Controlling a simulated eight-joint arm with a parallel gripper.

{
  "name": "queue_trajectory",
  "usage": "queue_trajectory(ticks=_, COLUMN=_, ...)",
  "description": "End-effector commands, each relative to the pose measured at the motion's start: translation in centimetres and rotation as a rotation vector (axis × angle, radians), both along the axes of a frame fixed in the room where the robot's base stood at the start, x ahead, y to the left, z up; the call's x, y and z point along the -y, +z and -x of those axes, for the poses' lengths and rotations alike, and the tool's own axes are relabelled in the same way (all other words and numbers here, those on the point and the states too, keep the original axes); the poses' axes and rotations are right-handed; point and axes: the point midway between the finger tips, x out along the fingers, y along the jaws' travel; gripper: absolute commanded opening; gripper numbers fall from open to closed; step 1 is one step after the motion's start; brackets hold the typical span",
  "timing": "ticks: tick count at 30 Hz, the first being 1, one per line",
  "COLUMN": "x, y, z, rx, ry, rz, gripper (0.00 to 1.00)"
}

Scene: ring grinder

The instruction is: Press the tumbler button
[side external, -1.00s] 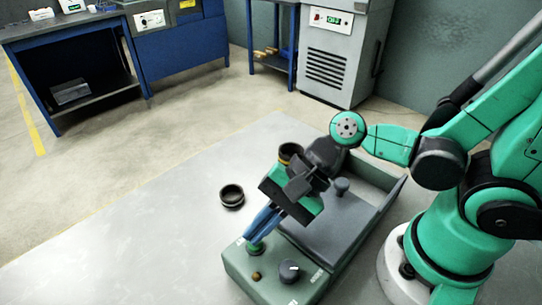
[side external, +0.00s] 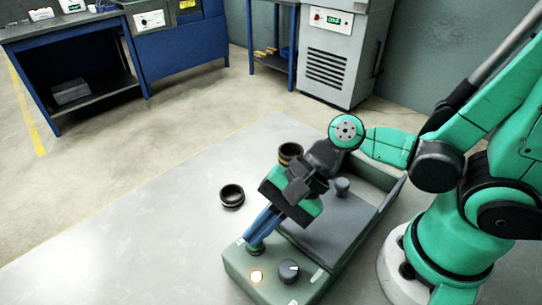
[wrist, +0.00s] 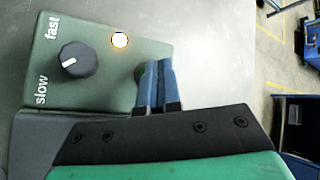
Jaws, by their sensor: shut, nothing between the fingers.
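The grinder's control panel (side external: 238,270) is a green box at the near end of the machine. A round green button (side external: 256,249) sits on it, partly hidden by my fingertips; its dark edge shows in the wrist view (wrist: 139,74). My gripper (side external: 251,239) has its blue fingers shut together with nothing between them. They point down onto the button and appear to touch it; the exact contact is hidden. In the wrist view my fingertips (wrist: 158,65) overlap the button. A small round lamp (side external: 257,277) beside the button glows; it also shows in the wrist view (wrist: 119,40).
A dark speed knob (side external: 289,270) marked slow and fast sits right of the lamp. The machine's grey tray (side external: 335,235) lies behind the panel. One dark ring (side external: 232,195) lies on the table, another (side external: 290,152) behind my gripper. The table's left side (side external: 130,240) is clear.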

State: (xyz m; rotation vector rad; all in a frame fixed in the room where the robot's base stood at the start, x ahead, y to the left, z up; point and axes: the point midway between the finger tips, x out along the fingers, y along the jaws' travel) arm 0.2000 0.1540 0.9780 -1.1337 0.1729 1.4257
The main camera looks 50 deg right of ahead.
Motion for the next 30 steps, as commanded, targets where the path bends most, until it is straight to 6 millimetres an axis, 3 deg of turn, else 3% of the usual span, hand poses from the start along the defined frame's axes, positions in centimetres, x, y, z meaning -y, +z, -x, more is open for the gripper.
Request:
queue_trajectory(ticks=9, x=0.0, y=1.5, z=0.1, rx=0.0, ry=0.0, rz=0.0, gripper=0.0)
queue_trajectory(ticks=20, x=0.0, y=1.7, z=0.1, rx=0.0, ry=0.0, rz=0.0, gripper=0.0)
queue_trajectory(ticks=30, x=0.0, y=4.5, z=0.1, rx=0.0, ry=0.0, rz=0.0, gripper=0.0)
